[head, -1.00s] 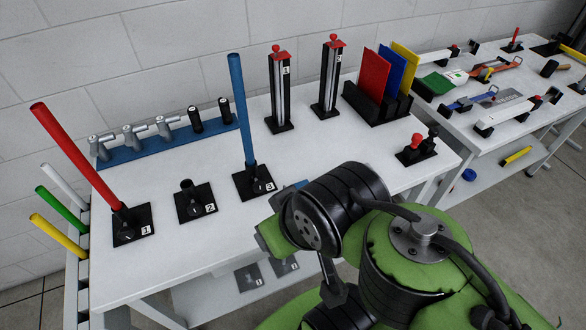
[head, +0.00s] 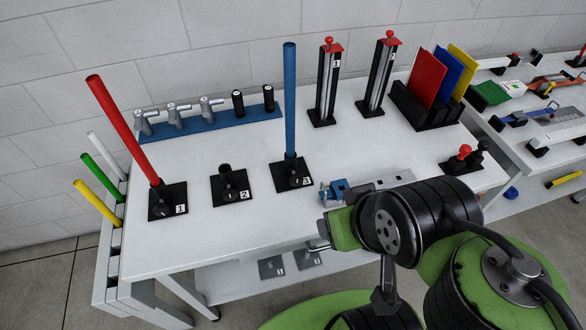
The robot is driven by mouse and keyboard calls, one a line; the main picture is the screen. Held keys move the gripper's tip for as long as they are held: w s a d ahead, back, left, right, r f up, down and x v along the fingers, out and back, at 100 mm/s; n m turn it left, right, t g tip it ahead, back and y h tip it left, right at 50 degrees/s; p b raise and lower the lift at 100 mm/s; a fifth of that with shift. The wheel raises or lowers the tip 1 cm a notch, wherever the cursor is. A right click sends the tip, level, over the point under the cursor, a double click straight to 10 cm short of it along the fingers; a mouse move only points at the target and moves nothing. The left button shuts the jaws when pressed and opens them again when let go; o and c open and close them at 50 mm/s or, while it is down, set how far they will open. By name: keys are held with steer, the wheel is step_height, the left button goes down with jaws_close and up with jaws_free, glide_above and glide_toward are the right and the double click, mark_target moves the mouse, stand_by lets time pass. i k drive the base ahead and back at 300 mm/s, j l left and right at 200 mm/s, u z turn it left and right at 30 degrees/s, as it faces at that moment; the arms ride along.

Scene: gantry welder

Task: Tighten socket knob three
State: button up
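Socket knob three (head: 281,180) is a black square plate with a "3" label, at the front middle of the white table. A long blue bar (head: 290,95) stands nearly upright in its socket. Socket knob two (head: 228,190), left of it, is a short black stub without a bar. Socket knob one (head: 160,205), further left, holds a red bar (head: 118,122) tilted to the left. My green and black arm is at the lower right, right of knob three and apart from the blue bar. My gripper cannot be made out in the head view.
A blue vise (head: 334,192) sits right of knob three, partly behind my arm. A blue rack (head: 215,120) with grey and black handles stands behind. Two red-topped columns (head: 324,95) and coloured panels (head: 427,78) stand at the back right. White, green and yellow bars lean at the left edge.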

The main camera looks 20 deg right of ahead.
mark_target(295, 179)
steer(key=j+u, duration=0.15)
steer(key=u, duration=0.35)
steer(key=i+j+u, duration=0.1)
steer(key=u, duration=0.4)
steer(key=i+j+u, duration=0.1)
steer(key=u, duration=0.4)
steer(key=i+j+u, duration=0.1)
steer(key=u, duration=0.4)
